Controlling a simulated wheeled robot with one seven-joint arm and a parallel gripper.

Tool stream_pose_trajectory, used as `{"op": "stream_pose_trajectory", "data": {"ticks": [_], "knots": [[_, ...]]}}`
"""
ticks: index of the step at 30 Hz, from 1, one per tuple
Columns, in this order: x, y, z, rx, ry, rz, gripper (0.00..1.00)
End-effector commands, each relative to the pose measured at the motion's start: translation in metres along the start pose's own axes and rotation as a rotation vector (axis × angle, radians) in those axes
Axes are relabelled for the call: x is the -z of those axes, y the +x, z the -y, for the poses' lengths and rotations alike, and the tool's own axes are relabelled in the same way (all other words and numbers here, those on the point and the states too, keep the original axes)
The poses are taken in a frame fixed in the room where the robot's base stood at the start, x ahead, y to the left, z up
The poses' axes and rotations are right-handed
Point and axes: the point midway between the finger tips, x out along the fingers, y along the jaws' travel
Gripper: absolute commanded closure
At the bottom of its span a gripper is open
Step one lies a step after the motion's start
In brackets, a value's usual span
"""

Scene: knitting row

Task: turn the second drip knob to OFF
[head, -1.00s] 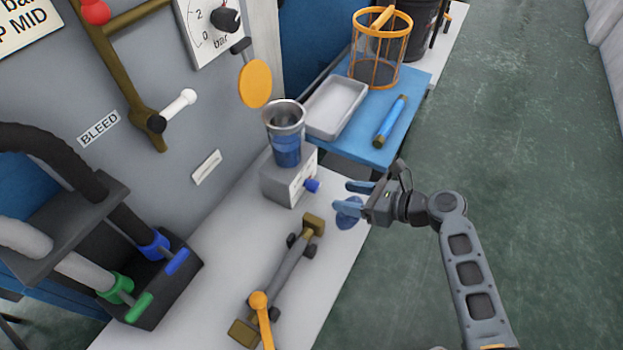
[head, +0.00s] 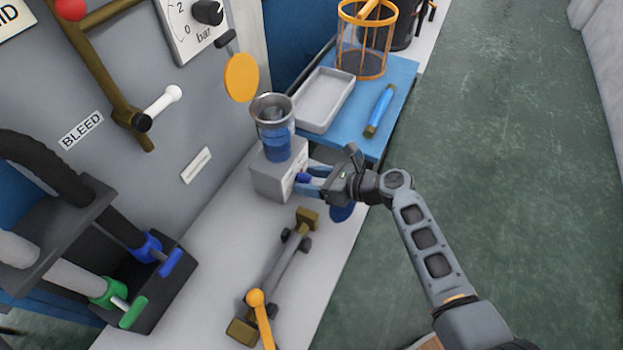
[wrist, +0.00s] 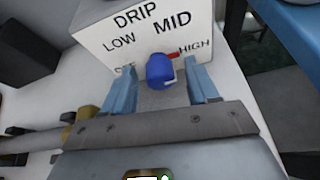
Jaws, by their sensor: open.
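The drip box (head: 268,180) is a grey block on the pale bench with a blue-and-silver cup on top. Its white face in the wrist view (wrist: 95,40) reads DRIP, LOW, MID and HIGH, with a partly hidden label at lower left. The blue drip knob (wrist: 158,70) sticks out from this face; a red mark beside it lies towards HIGH. It also shows in the head view (head: 302,178). My gripper (head: 312,181) is open, its two blue fingers on either side of the knob. In the wrist view small gaps show between fingers and knob.
A brass-ended valve bar (head: 280,270) with an orange handle lies in front on the bench. A blue side table (head: 350,128) behind holds a white tray (head: 325,98), a blue tube (head: 380,110) and an orange basket (head: 362,45). Open floor lies right.

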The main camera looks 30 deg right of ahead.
Motion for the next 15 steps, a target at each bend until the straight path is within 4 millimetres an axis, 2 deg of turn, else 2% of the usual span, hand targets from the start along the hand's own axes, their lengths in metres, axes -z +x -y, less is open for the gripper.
{"op": "stream_pose_trajectory", "data": {"ticks": [2, 15], "knots": [[-0.0001, -0.0001, 0.0, 0.0, 0.0, 0.0, 0.43], [0.0, -0.0004, 0.0, 0.0, 0.0, 0.0, 0.85]]}}
